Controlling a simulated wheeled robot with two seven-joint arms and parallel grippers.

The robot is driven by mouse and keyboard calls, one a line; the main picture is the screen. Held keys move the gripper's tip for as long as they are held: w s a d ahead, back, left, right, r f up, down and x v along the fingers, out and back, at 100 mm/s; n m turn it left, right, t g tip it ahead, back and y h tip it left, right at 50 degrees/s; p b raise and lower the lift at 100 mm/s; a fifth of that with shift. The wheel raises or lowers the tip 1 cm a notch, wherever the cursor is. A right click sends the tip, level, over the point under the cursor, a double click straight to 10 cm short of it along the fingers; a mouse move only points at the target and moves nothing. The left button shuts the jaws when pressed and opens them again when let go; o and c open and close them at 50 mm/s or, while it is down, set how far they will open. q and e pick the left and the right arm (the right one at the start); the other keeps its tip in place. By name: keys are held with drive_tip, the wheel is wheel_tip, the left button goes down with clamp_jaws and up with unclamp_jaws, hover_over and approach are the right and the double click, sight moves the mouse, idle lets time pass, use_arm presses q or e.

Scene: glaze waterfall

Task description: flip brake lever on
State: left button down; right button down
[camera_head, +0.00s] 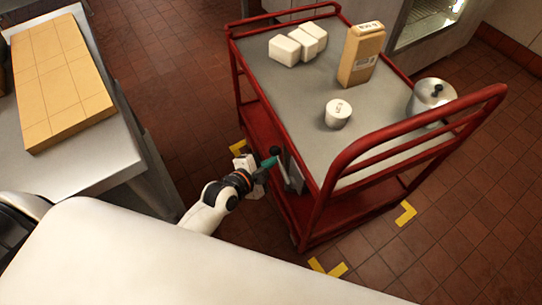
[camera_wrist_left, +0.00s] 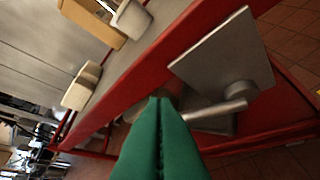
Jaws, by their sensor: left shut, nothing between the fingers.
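The brake lever (camera_head: 284,170) is a metal rod with a dark knob on the near side of the red cart (camera_head: 352,150). In the left wrist view the lever (camera_wrist_left: 218,107) runs from a round hub below a grey metal plate (camera_wrist_left: 215,55) toward my fingertips, which hide its end. My left gripper (camera_head: 268,163) has green fingers and is beside the lever's upper end. In the left wrist view the fingers (camera_wrist_left: 160,108) are pressed together and hold nothing. I cannot tell whether they touch the lever. My right gripper is not in view.
A steel table (camera_head: 65,160) with a tan slab (camera_head: 60,82) stands at left. Yellow floor marks (camera_head: 405,213) lie around the cart.

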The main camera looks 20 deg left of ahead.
sight(279, 151)
use_arm(q)
drive_tip(key=shift+w+a+f+b, duration=0.25)
drive_tip(key=shift+w+f, duration=0.65)
drive_tip(key=shift+w, duration=0.15)
drive_tip(key=shift+w+a+f+b, duration=0.2)
drive_tip(key=shift+w+f, duration=0.65)
drive_tip(key=shift+w, duration=0.15)
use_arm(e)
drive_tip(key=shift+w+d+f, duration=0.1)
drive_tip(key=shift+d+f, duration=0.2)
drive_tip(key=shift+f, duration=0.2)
use_arm(q)
drive_tip(key=shift+f, duration=0.1)
